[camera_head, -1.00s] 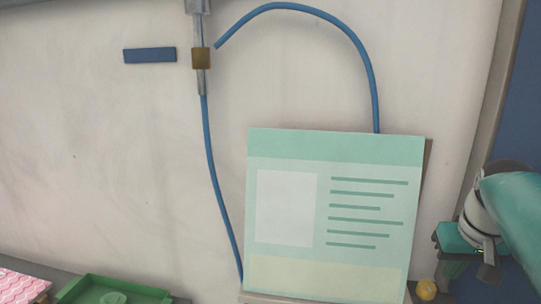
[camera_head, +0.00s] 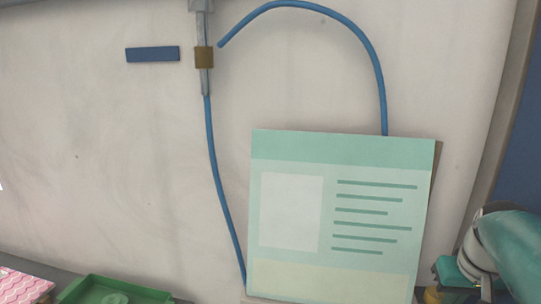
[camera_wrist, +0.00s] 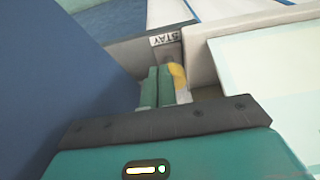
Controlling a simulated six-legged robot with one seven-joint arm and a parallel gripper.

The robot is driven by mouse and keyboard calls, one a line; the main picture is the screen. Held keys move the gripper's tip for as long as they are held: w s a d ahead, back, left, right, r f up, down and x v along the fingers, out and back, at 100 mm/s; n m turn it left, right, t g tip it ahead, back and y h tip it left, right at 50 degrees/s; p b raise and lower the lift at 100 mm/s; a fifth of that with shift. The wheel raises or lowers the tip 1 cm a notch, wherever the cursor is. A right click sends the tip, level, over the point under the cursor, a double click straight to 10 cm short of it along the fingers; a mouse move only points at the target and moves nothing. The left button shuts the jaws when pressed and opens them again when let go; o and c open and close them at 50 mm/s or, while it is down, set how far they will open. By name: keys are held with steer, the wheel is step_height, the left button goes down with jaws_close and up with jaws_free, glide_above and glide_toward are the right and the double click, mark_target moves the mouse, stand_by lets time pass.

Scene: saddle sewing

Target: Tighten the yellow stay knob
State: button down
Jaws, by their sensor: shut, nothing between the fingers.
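The yellow stay knob (camera_head: 431,295) shows only in part at the lower right of the head view, by the board's lower right corner. In the wrist view the yellow knob (camera_wrist: 178,76) sits just right of my fingertips, partly hidden by them, below a "STAY" label (camera_wrist: 166,38). My gripper (camera_wrist: 158,88) is shut, its two teal fingers close together with nothing between them. In the head view my gripper (camera_head: 456,276) is at the lower right, just right of the knob. I cannot tell whether the fingers touch the knob.
A pale green printed board (camera_head: 300,145) stands left of the knob. A blue cable (camera_head: 212,150) hangs from a metal fitting with a brown block (camera_head: 204,57). A green tray (camera_head: 120,290) and a pink patterned item (camera_head: 25,287) lie at lower left.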

steer(key=shift+f, duration=0.45)
steer(key=shift+w, duration=0.2)
stand_by(0.5)
steer(key=shift+a, duration=0.65)
steer(key=shift+w+a, duration=0.15)
steer(key=shift+a, duration=0.15)
steer(key=shift+w+a, duration=0.2)
steer(key=shift+a, duration=0.1)
